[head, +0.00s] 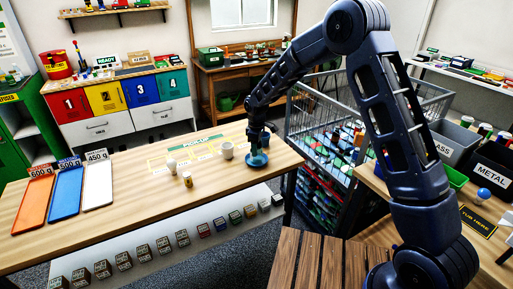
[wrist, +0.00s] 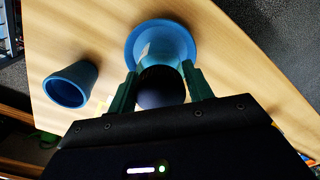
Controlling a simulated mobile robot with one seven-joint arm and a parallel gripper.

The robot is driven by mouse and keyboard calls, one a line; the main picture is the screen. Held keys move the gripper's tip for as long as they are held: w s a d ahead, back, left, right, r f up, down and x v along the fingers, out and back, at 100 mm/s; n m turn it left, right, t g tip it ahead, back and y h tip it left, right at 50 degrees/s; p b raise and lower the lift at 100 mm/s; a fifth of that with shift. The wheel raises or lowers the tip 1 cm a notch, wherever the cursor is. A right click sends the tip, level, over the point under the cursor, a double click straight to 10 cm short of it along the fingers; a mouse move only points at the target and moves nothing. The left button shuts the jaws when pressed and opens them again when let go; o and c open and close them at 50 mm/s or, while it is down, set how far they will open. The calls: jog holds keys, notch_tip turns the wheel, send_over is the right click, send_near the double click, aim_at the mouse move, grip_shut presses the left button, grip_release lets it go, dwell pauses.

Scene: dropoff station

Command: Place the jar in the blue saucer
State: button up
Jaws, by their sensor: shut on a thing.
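The blue saucer (head: 248,163) lies near the right end of the wooden table. In the wrist view, its rim (wrist: 135,42) shows beyond my fingers. My gripper (head: 256,146) points down over the saucer. In the wrist view, my gripper's green fingers (wrist: 162,88) are shut on the jar (wrist: 162,90), whose dark round top shows between them. The jar is upright or nearly so, over the middle of the saucer. Its lower part is mostly hidden, and I cannot tell if it touches the saucer.
A blue cup (wrist: 70,85) stands close beside the saucer. On the table (head: 130,190) are also a white cup (head: 227,150) and small containers (head: 187,180). Orange, blue and white trays (head: 98,190) lie at the left. A wire cage (head: 330,130) stands beyond the right end.

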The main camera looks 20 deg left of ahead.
jog(key=o, duration=1.1)
jog(key=shift+c, duration=0.2)
notch_tip(320, 180, up, 12)
jog(key=shift+r, duration=0.1)
